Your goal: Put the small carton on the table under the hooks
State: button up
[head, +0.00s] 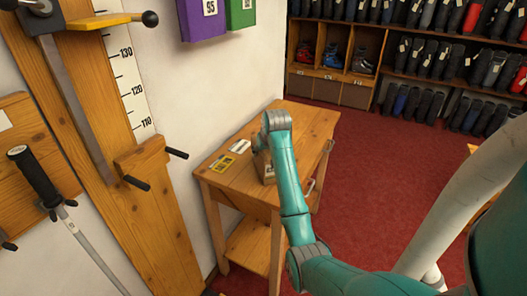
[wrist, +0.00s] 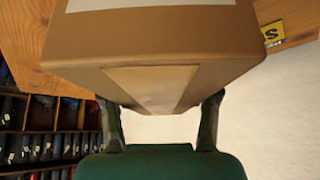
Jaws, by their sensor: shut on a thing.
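The small carton (wrist: 155,45) is brown, with a tape strip on the near face and a white label on top, and fills the upper middle of the wrist view. My gripper (wrist: 162,100) is shut on it, one finger on each side. In the head view the carton (head: 263,167) shows partly behind my arm, at the wooden table (head: 218,182). I cannot tell whether its base touches the tabletop. My fingers are hidden there. No hooks are clearly visible above the table.
Purple (head: 203,18) and green (head: 240,12) items hang on the wall above. A measuring board (head: 120,100) with black-tipped pegs stands left. Boot shelves (head: 335,60) are behind.

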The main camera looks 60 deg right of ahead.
jog(key=o, duration=1.3)
jog(key=shift+f, duration=0.1)
jog(key=shift+o, duration=0.2)
jog(key=v, duration=1.2)
